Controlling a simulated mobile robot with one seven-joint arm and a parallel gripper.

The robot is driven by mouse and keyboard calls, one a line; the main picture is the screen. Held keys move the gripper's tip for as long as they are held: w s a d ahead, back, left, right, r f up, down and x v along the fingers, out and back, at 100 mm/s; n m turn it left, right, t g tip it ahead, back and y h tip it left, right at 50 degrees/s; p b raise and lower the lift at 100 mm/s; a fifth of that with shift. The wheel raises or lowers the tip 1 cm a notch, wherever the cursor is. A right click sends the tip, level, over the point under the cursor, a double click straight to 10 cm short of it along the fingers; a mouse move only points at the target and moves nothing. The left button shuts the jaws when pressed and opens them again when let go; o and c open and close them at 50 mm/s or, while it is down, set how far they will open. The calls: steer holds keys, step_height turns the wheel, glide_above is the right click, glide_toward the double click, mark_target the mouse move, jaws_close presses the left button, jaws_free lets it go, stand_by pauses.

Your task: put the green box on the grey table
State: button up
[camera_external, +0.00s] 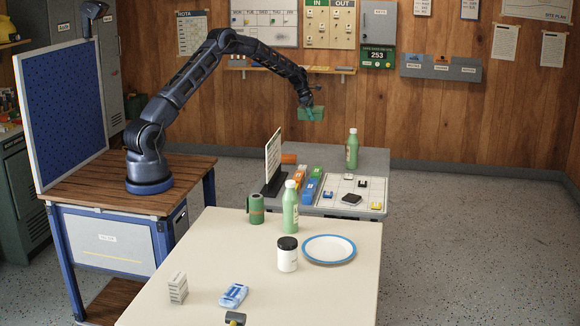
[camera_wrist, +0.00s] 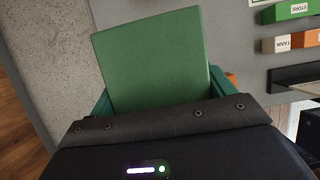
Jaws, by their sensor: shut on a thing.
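The green box (camera_external: 311,114) is held in my gripper (camera_external: 309,107), up in the air near the back wall in the external view. In the wrist view the green box (camera_wrist: 152,62) fills the middle, between the green fingers of my gripper (camera_wrist: 157,97). My gripper is shut on it. The grey table (camera_external: 376,160) stands behind the cream table, and the box appears above its back part. In the wrist view the grey table (camera_wrist: 233,45) lies below and to the right of the box, with speckled floor to the left.
On the grey table are a green bottle (camera_external: 352,149), a white gridded board (camera_external: 345,190) with small items, blue and orange boxes (camera_external: 311,184) and an upright sign (camera_external: 273,160). The cream table (camera_external: 222,262) in front holds a bottle, plate (camera_external: 328,249) and jar (camera_external: 287,255).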

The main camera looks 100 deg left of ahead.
mark_target(314, 154)
step_height(314, 154, down, 19)
steer(key=shift+f, duration=0.1)
stand_by(0.5)
steer(key=shift+f, duration=0.15)
steer(key=o, duration=1.1)
steer(key=v, duration=1.2)
